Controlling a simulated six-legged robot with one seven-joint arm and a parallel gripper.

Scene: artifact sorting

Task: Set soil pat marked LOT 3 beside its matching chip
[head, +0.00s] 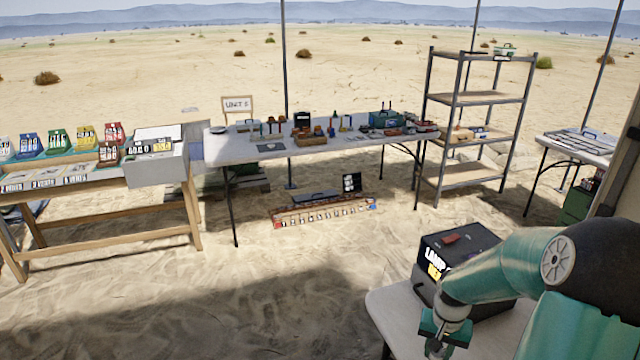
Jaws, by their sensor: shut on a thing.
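My gripper (438,346) is at the bottom right, low over the near white table (392,303), in front of a black box. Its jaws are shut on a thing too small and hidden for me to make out. I cannot pick out the soil pat marked LOT 3 or its matching chip. Colored bins (57,140) with white labels stand on the wooden bench at the left, with pale cards along the front.
The black box (462,252) has lettering starting "LAMP" and a red item on top. A long white table (345,148) holds many small items. A metal shelf (465,98) stands at its right. Open sand fills the middle foreground.

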